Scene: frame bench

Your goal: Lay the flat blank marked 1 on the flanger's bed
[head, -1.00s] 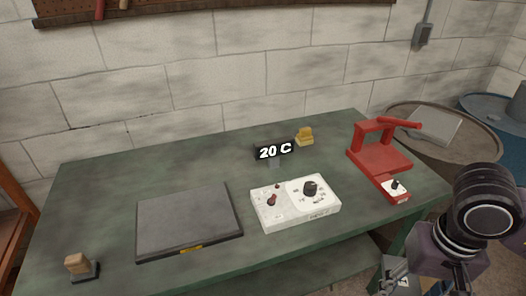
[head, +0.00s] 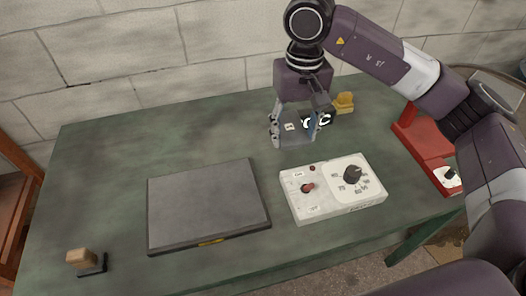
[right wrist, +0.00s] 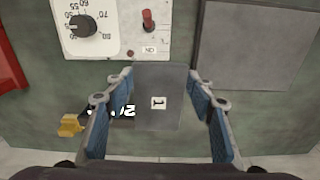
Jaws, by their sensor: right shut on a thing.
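My right gripper (head: 297,138) is shut on the flat grey blank marked 1 (right wrist: 160,82). It holds the blank over the back middle of the bench, behind the white control box. In the right wrist view the blank sits between the two blue-padded fingers with its label showing. The red bench machine (head: 425,143), which looks like the flanger, stands at the right of the head view. My right arm hides much of it, and its bed cannot be made out clearly. My left gripper is not in view.
A white control box (head: 325,204) with a dial and red switch stands mid-bench, beside a flat dark plate (head: 205,205). A yellow object (head: 344,102) and a wooden-handled stamp (head: 82,259) also stand on the bench (head: 105,180).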

